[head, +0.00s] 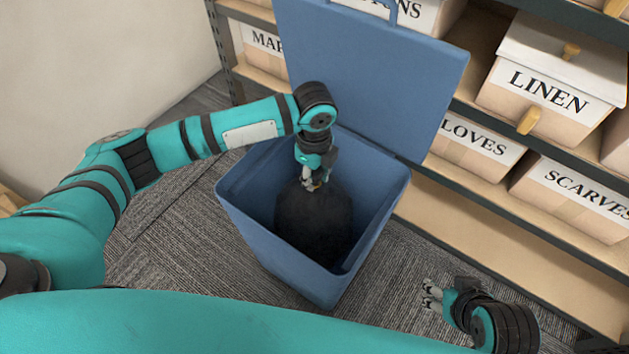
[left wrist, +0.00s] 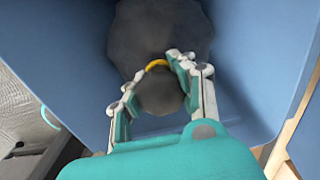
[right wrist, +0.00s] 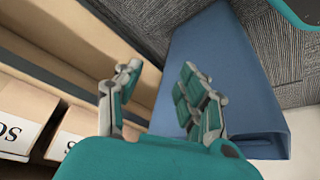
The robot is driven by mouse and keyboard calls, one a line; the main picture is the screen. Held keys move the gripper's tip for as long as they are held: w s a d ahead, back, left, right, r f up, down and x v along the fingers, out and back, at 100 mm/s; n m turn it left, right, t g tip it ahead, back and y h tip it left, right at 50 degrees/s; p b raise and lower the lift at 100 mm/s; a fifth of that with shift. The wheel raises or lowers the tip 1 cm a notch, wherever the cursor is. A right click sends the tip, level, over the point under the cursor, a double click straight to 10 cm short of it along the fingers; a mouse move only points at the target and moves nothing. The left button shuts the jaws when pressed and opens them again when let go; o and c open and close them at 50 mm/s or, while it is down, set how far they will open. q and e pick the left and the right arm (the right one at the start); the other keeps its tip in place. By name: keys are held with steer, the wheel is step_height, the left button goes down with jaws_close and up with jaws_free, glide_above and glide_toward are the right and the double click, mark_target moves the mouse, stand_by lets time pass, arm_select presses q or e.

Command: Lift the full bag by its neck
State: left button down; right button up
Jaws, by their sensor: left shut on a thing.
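A dark, rounded full bag (head: 315,222) sits inside the open blue bin (head: 233,197). In the left wrist view the bag (left wrist: 160,32) shows beyond my fingers, with a yellow tie (left wrist: 156,64) at its neck. My left gripper (head: 314,184) reaches down into the bin and is shut on the bag's neck; its fingers (left wrist: 152,78) stand on either side of the tie. The bag's underside is hidden in the bin. My right gripper (head: 430,294) is empty and open, outside the bin to the right; its fingers (right wrist: 160,90) are apart in the right wrist view.
The bin's blue lid (head: 375,75) stands raised at the back, against a shelf rack. The shelves hold labelled boxes, such as LINEN (head: 545,85) and SCARVES (head: 580,195). Grey carpet (head: 170,240) is clear left of the bin. A pale wall is at the left.

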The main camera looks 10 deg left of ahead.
arm_select(q)
step_height(320, 180, up, 2)
steer(key=shift+w+r, duration=0.1)
steer(key=shift+r, duration=0.15)
step_height(320, 180, up, 4)
steer(key=p, duration=0.4)
steer(key=shift+f, duration=0.25)
steer(key=shift+r+p, duration=0.7)
steer(key=shift+p, duration=0.35)
steer(key=shift+r+p, duration=0.85)
steer(key=shift+p, duration=0.25)
arm_select(e)
steer(key=s+f+g, duration=0.2)
steer(key=f, duration=0.7)
steer(key=s+f+g, duration=0.1)
steer(key=s+f, duration=0.1)
steer(key=f, duration=0.7)
arm_select(q)
step_height(320, 180, up, 2)
steer(key=p, duration=0.2)
steer(key=shift+p, duration=0.3)
steer(key=shift+r+p, duration=0.9)
steer(key=shift+p, duration=0.2)
arm_select(e)
steer(key=s+d+f+g, duration=0.1)
steer(key=s+d+f, duration=0.2)
steer(key=s+f, duration=0.7)
steer(key=s, duration=0.4)
steer(key=shift+f+h, duration=0.25)
steer(key=shift+h, duration=0.05)
